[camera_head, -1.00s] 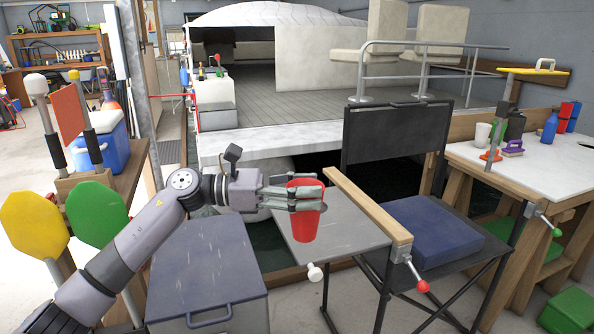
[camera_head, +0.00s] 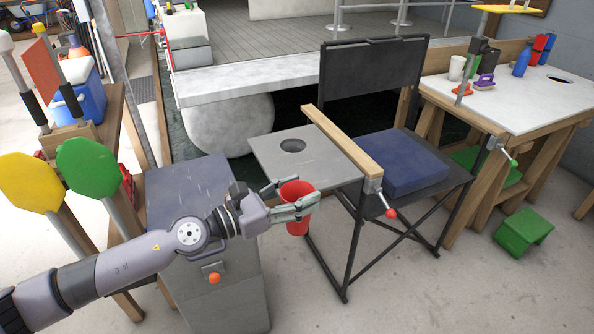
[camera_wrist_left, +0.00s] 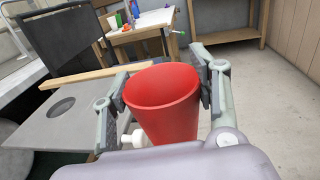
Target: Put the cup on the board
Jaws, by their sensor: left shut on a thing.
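A red cup (camera_head: 295,222) is held upright between the fingers of my left gripper (camera_head: 296,198), which is shut on it. In the left wrist view the cup (camera_wrist_left: 165,105) sits between both finger pads, its open rim facing up. A grey board (camera_head: 325,165) with a dark round recess (camera_head: 292,145) is fixed beside the folding chair. In the head view the cup is in front of the board's near edge; in the wrist view the board (camera_wrist_left: 50,132) is left of the cup, apart from it. My right gripper is not in view.
A wooden armrest (camera_head: 342,140) borders the board's right side, beside a chair with a blue cushion (camera_head: 405,165). A grey box (camera_head: 180,190) stands left. A white-topped workbench (camera_head: 510,105) holds a white mug (camera_head: 457,68) and bottles. Floor in front is clear.

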